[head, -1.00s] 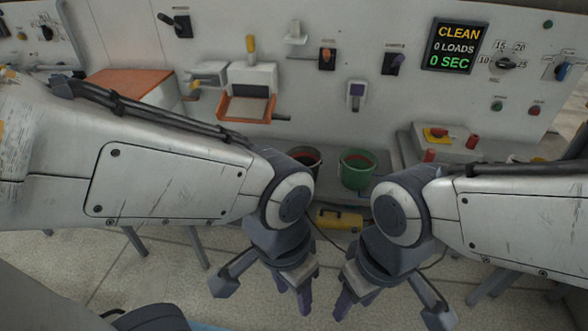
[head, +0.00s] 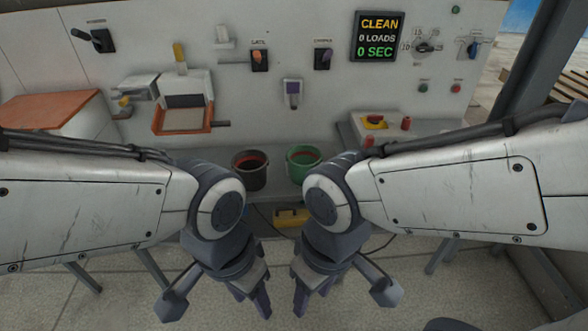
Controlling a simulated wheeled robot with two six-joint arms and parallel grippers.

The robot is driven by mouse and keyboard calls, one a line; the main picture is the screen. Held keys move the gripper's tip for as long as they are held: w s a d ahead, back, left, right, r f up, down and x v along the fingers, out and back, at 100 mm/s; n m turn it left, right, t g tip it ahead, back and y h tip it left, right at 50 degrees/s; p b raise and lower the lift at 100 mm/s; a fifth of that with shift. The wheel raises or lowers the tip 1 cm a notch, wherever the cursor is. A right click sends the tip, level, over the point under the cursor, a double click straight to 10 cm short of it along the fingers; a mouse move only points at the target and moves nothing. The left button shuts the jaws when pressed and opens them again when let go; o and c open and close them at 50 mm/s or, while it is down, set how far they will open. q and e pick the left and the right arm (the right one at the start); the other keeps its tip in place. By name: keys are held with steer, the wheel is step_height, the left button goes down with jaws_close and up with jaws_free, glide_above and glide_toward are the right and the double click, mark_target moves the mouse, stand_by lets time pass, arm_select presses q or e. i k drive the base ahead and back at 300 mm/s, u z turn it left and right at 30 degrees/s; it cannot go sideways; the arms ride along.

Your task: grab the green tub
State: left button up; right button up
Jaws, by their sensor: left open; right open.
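The green tub (head: 296,172) stands on a low ledge at the foot of the white panel, near the middle of the head view. It is open at the top with reddish contents or lining inside. My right arm's wrist partly overlaps its right side in the picture. A dark tub (head: 249,180) with a reddish inside stands just to its left. My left gripper (head: 250,299) is open and empty, low in the view. My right gripper (head: 308,297) is also open and empty, beside it. Both point down, nearer to me than the tubs and apart from them.
The panel carries levers, knobs and a display (head: 378,36) reading CLEAN, 0 LOADS, 0 SEC. A box with red buttons (head: 352,130) juts out right of the tubs. A yellow object (head: 290,216) lies below the ledge. A grey post (head: 519,70) stands at right.

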mark_target(300, 159)
steer(key=k, duration=0.45)
steer(key=z, duration=0.65)
steer(key=i, duration=1)
steer(key=u, duration=0.6)
steer(key=i, duration=0.7)
steer(key=u, duration=0.6)
